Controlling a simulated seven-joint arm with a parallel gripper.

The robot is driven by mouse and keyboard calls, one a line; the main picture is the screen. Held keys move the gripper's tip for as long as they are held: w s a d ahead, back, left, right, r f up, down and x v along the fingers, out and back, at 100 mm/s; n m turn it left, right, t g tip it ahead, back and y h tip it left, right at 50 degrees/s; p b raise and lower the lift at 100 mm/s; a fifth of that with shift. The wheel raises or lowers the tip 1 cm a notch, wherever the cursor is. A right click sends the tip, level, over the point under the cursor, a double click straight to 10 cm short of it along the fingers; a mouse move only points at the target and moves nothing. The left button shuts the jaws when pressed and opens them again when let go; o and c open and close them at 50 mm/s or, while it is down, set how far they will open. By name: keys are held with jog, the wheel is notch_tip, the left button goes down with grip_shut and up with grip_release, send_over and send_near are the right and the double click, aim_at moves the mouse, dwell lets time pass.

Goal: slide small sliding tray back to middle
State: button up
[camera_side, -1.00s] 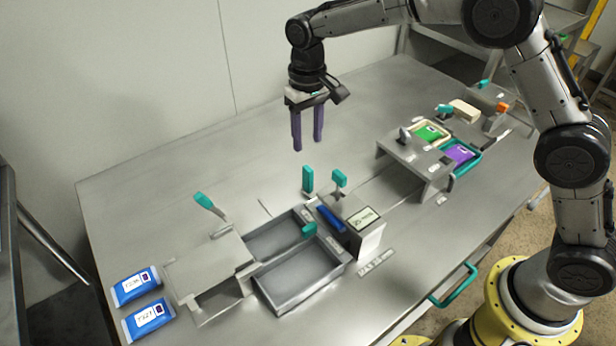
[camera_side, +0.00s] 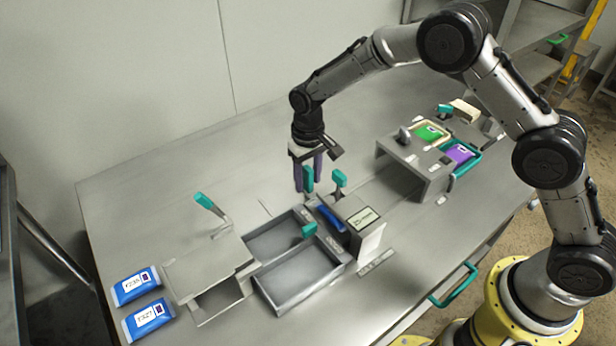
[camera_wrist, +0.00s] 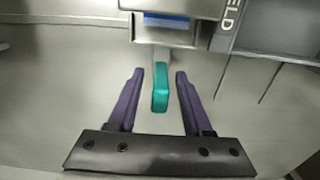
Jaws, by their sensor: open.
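A teal upright handle (camera_side: 308,181) stands at the back of the grey box with a display (camera_side: 352,222). In the wrist view the handle (camera_wrist: 160,88) joins by a short grey stem to a grey part with a blue strip (camera_wrist: 166,20), which looks like the small sliding tray; most of it is hidden. My gripper (camera_side: 309,186) is low behind the box, pointing down. In the wrist view my gripper (camera_wrist: 160,72) is open, with one purple finger on each side of the handle and a gap on both sides.
A grey two-compartment tray (camera_side: 298,280) lies left of the box, beside a grey cover (camera_side: 208,265) with a teal lever (camera_side: 209,203). Two blue pouches (camera_side: 136,287) lie at the far left. A grey stand (camera_side: 415,168) with green and purple packs is at the right.

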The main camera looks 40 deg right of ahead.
grip_shut()
jog(key=shift+r, duration=0.1)
dwell(1.2)
